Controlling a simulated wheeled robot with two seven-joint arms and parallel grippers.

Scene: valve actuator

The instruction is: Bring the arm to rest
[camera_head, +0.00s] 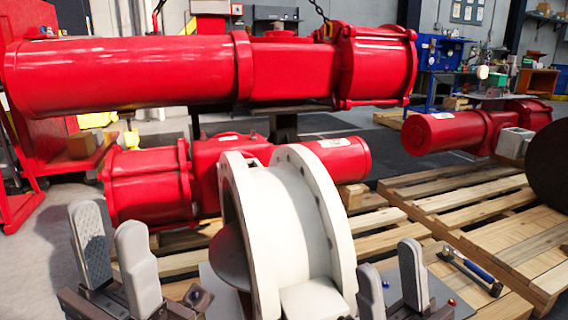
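My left gripper (113,252) is at the lower left of the head view, with its two grey fingers pointing up and a gap between them. My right gripper (392,283) is at the lower right, also with its fingers up and apart. Nothing shows between the fingers of either one. The white flanged valve body (290,225) stands between the two grippers, apart from both. A large red valve actuator (140,75) hangs across the top of the view, above and behind the valve. The arm links behind the grippers are mostly out of view.
A second red actuator (150,185) lies behind the valve. Chains (319,12) rise from the hanging actuator. Grey floor (45,260) is clear at left.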

